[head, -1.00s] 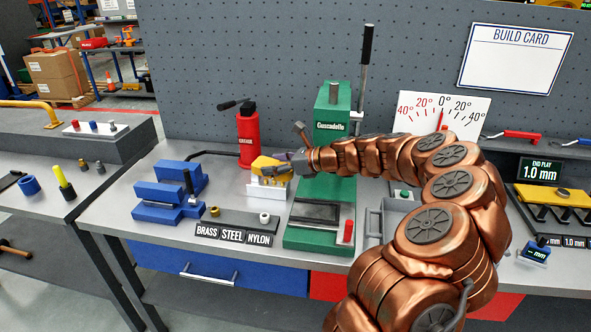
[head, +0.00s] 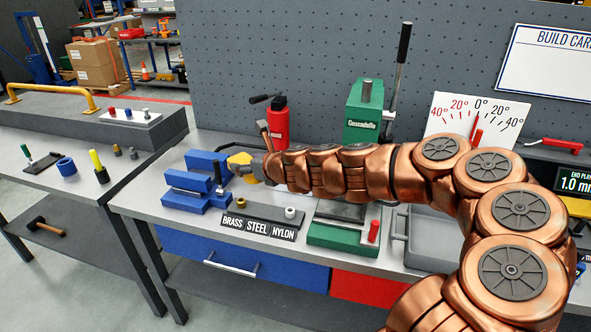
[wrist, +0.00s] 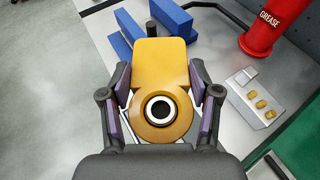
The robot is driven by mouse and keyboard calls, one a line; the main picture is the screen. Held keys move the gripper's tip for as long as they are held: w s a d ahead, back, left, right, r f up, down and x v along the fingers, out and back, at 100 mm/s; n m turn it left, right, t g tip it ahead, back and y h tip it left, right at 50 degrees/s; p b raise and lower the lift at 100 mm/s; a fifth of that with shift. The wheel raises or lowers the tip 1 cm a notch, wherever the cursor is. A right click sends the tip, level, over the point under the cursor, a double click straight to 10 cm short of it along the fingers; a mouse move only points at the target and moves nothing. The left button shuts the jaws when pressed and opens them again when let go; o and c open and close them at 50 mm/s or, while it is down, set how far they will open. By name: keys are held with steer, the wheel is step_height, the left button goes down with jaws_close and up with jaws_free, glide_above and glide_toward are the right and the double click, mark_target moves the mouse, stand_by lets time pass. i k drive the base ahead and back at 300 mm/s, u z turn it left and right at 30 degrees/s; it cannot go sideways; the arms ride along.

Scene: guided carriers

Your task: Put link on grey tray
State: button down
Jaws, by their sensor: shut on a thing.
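The link is a yellow-orange plate with a round end and a dark-lined hole. It shows large in the wrist view (wrist: 160,60) and small in the head view (head: 240,159). My gripper (wrist: 160,88) is shut on the link, with a finger on each side of its round end. In the head view my gripper (head: 252,168) is just right of the blue vise. The grey tray (head: 398,238) stands on the bench right of the green press, partly hidden by my arm. It is well to the right of the link.
The blue vise (head: 188,200) is close to the link. A red grease can (head: 277,125) and the green press (head: 362,115) stand behind my arm. The BRASS STEEL NYLON rack (head: 258,228) is in front.

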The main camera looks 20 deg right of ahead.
mark_target(446, 245)
steer(key=k, duration=1.2)
steer(key=z, duration=0.8)
steer(key=i, duration=0.75)
steer(key=u, duration=0.2)
